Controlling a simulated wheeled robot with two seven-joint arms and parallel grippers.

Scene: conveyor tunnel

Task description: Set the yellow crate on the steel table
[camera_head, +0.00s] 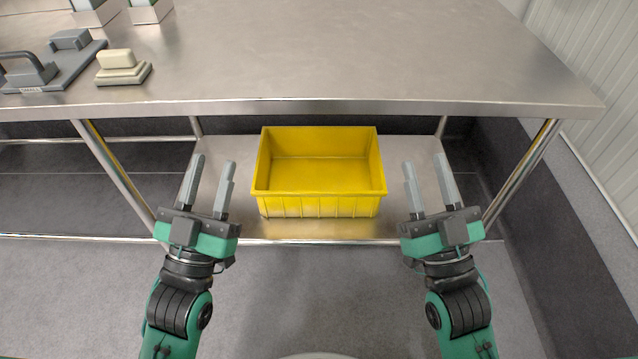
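The yellow crate (318,206) is open-topped, looks empty and sits upright on the lower shelf of the steel table. The steel table's top (340,60) is above and behind it. My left gripper (212,167) is open and empty to the left of the crate, with its fingers pointing forward. My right gripper (426,169) is open and empty to the right of the crate. Both grippers appear apart from the crate walls.
The lower shelf (285,228) has bare room on both sides of the crate. Table legs (112,170) and (522,170) stand at either side. A grey device (55,62) and a cream block (122,68) occupy the tabletop's left; its middle and right are clear. A wall rises at right.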

